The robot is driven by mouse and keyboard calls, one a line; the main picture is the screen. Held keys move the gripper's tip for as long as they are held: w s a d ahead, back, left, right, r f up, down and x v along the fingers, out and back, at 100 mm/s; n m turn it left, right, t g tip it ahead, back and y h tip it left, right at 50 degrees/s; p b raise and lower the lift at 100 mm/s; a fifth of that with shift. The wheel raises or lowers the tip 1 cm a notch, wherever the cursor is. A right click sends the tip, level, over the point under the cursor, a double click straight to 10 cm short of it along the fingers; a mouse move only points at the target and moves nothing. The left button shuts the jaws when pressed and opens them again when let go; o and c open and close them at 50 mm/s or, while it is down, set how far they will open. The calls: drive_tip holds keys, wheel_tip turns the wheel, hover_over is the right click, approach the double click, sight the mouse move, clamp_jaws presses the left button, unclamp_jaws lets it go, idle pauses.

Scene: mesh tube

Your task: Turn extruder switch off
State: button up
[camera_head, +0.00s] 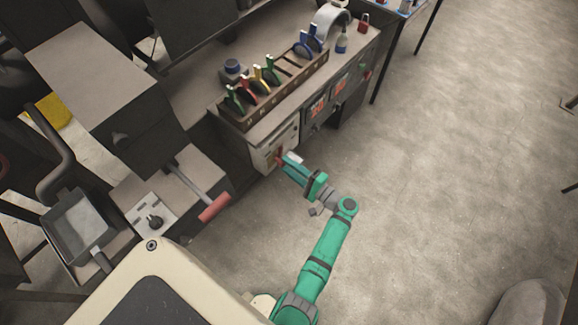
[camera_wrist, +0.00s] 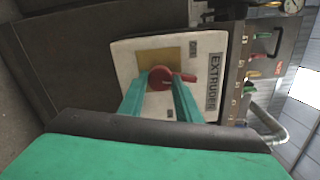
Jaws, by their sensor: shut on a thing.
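The extruder switch (camera_wrist: 160,79) is a red rotary knob on a yellow plate, set in a white panel (camera_wrist: 126,62) labelled EXTRUDER. In the wrist view its red handle points to the right, across the right finger. My gripper (camera_wrist: 161,84) has its two teal fingers shut on the knob, one on each side. In the head view my gripper (camera_head: 284,161) reaches the white panel (camera_head: 262,157) on the front of the bench. There the knob is small and mostly hidden by the fingers.
A rack (camera_head: 287,88) of coloured-handled tools stands on the bench above the panel. Red displays (camera_head: 340,86) sit farther along the front. A red-handled lever (camera_head: 214,207) sticks out left of my arm. Open floor (camera_head: 460,150) lies to the right.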

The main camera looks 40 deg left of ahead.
drive_tip(key=shift+n, duration=1.3)
drive_tip(key=o, duration=1.1)
drive_tip(key=shift+c, duration=0.2)
drive_tip(key=d, duration=1)
drive_tip(key=shift+s+d, duration=0.4)
drive_tip(key=shift+s, duration=0.05)
